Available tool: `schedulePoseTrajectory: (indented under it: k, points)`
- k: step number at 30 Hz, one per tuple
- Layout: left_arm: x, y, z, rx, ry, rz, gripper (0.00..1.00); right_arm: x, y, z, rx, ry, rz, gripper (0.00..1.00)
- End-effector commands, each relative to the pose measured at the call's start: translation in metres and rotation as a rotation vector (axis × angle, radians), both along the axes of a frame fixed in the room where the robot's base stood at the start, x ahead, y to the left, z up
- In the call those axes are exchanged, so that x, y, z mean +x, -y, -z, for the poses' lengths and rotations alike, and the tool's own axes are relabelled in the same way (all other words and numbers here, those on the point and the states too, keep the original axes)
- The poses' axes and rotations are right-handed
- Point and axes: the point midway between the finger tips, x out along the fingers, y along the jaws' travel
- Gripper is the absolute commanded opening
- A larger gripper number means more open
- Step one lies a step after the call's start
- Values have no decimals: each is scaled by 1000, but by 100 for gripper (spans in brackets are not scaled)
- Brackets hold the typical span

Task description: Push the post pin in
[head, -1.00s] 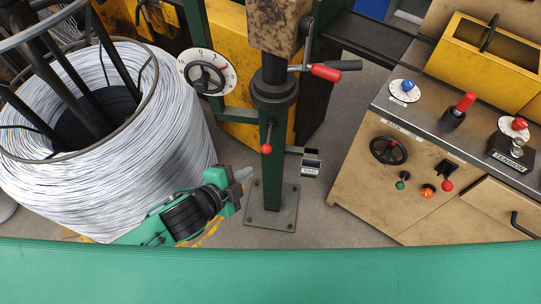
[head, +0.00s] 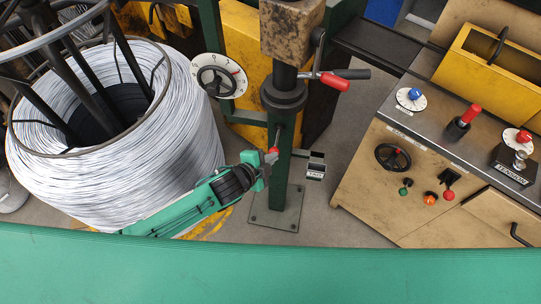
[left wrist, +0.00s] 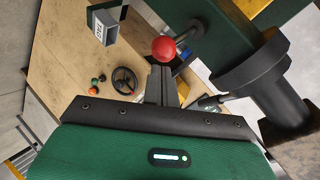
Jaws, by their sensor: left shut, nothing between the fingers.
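The post pin shows as a red ball knob (head: 273,150) on a short stem at the side of the dark green post (head: 284,190). In the left wrist view the ball (left wrist: 164,48) is just beyond my fingertips, with its stem running to the post. My left gripper (head: 268,162) is shut and empty, its tip right at the knob and partly covering it in the head view. In the left wrist view the shut fingers (left wrist: 161,75) point at the ball; I cannot tell whether they touch it. My right gripper is not in view.
A red-handled crank (head: 335,81) sticks out above on the post. A small tag holder (head: 316,170) juts out to the right of the post. A large wire coil (head: 120,130) stands left, and a control console (head: 410,180) stands right.

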Motion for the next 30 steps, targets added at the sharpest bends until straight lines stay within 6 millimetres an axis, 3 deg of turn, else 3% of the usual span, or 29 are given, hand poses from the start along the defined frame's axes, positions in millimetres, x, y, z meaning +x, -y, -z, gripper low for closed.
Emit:
schedulePoseTrajectory:
  k: [14,24,30]
  points:
    - [5,0,2,-1,1,0,0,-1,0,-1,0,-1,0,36]
    - [49,7,1,0,3,1,0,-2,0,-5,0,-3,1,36]
    - [56,7,3,1,0,-2,0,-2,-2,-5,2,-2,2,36]
